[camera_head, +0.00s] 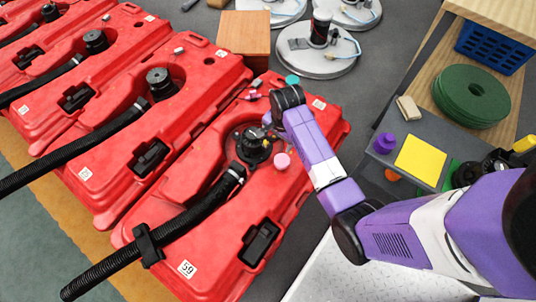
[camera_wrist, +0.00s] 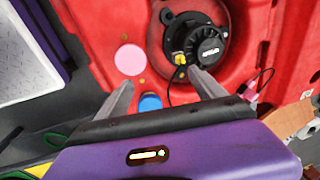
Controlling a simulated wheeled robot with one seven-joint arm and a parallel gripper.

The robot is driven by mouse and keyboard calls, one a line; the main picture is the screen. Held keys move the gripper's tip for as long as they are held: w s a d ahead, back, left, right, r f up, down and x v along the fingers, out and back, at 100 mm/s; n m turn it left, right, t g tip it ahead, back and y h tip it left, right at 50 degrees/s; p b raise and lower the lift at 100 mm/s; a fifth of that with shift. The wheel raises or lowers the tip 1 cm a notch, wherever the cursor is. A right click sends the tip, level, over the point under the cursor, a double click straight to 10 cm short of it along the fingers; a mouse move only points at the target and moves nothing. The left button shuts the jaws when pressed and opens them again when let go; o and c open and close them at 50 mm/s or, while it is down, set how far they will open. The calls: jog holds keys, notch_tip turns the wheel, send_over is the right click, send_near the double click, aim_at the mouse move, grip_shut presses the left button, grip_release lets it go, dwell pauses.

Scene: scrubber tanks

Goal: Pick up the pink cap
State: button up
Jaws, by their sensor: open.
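The pink cap (camera_head: 282,161) lies on the nearest red tank (camera_head: 205,235), just right of the black round motor fitting (camera_head: 254,146). In the wrist view the pink cap (camera_wrist: 130,59) is a flat pink disc, left of the black fitting (camera_wrist: 195,42) and just beyond the left fingertip. My gripper (camera_wrist: 158,80) is open and empty above the tank. Its fingers are spread, with the pink cap outside the gap, ahead and to the left. A blue cap (camera_wrist: 150,102) shows between the fingers, nearer the palm.
Several more red tanks with black hoses stand to the left. A thin dark cable (camera_wrist: 172,88) hangs by the fingers. A teal cap (camera_head: 292,81) lies near the tank's far end. A grey stand (camera_head: 400,180) at right holds a purple knob and yellow pad.

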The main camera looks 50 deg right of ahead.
aim_at(282, 160)
jog(key=s+a, duration=0.1)
jog(key=s+a+f+m+g, duration=0.1)
jog(key=s, duration=0.1)
jog(key=shift+m+g+y, duration=0.3)
jog(key=shift+y, duration=0.1)
notch_tip(282, 160, down, 2)
jog(key=shift+f+b, duration=0.15)
jog(key=shift+b, duration=0.4)
jog(key=shift+s+f+b, duration=0.25)
jog(key=shift+f+b, duration=0.4)
jog(key=shift+f, duration=0.7)
jog(key=shift+s+f+b, duration=0.2)
jog(key=shift+f+b, duration=0.4)
jog(key=shift+f, duration=0.75)
jog(key=shift+r, duration=0.1)
jog(key=c, duration=1.4)
jog(key=shift+c, duration=0.2)
